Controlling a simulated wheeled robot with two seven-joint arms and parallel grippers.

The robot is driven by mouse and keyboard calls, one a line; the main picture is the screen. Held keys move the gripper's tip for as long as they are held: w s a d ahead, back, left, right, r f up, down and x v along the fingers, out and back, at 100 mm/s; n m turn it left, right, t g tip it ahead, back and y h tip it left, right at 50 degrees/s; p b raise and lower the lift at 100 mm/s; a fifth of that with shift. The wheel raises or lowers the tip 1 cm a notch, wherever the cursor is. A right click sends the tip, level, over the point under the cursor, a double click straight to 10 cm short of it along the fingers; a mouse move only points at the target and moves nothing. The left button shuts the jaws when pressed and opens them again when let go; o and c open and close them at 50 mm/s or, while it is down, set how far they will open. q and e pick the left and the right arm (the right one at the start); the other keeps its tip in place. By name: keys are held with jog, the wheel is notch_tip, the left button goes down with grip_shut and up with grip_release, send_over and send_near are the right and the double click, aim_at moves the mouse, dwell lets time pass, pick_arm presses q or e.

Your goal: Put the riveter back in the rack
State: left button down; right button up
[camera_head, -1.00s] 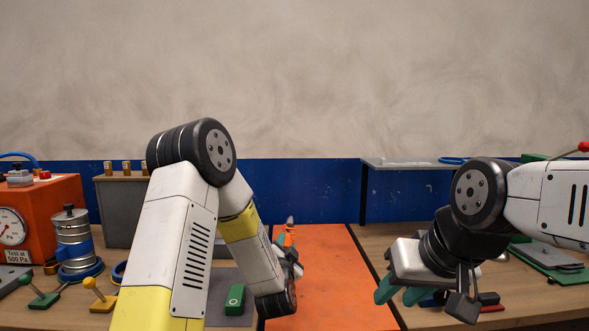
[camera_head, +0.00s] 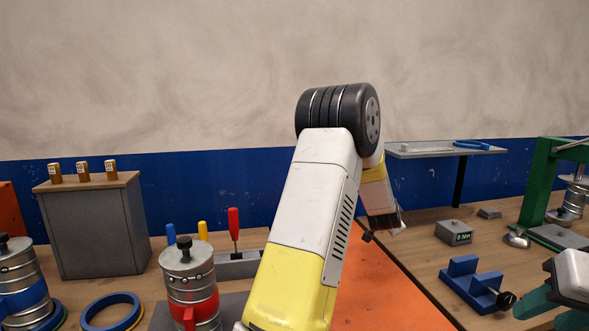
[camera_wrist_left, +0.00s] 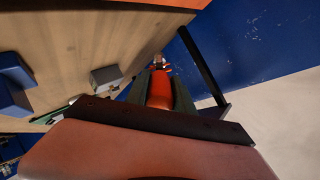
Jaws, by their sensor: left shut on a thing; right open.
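My left gripper (camera_head: 384,232) is at the end of the arm over the orange mat, mostly hidden behind its own arm in the head view. In the left wrist view its dark fingers (camera_wrist_left: 160,101) are shut around the red-orange handle of the riveter (camera_wrist_left: 160,88). The riveter's far end shows small and unclear beyond the fingers. A grey rack (camera_head: 240,266) with red, yellow and blue handles stands left of my left arm; the arm and a canister hide part of it. My right gripper (camera_head: 540,314), with teal fingers, is open at the right edge, partly cut off.
A canister with a red band (camera_head: 190,285) stands before the rack. A grey cabinet (camera_head: 95,232) is at the back left. The orange mat (camera_head: 385,290) is bare where visible. A blue bracket (camera_head: 470,284), a grey display box (camera_head: 454,232) and a green press (camera_head: 538,190) are right.

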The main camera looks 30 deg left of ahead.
pick_arm(q)
jog(key=s+a+r+n+g+y, duration=0.1)
jog(key=s+a+r+n+g, duration=0.2)
jog(key=a, duration=0.5)
jog(key=s+a+r+n+g, duration=0.2)
jog(key=s+a+r+g, duration=0.15)
jog(key=a, duration=0.45)
jog(key=s+a+r+n+g+y, duration=0.1)
jog(key=s+a+r+n+g, duration=0.2)
jog(key=a, duration=0.4)
jog(key=s+a+r+n+g+h, duration=0.1)
jog(key=s+a+r+n, duration=0.1)
jog(key=s+a+r, duration=0.2)
jog(key=s+a+r+n+g+h, duration=0.1)
jog(key=s+a+r+n+g, duration=0.1)
jog(key=s, duration=0.8)
jog(key=a+r+n, duration=0.1)
jog(key=a+r, duration=0.1)
jog(key=a, duration=0.1)
jog(key=shift+s+a+r, duration=0.3)
jog(key=shift+r, duration=0.05)
jog(key=shift+g, duration=0.25)
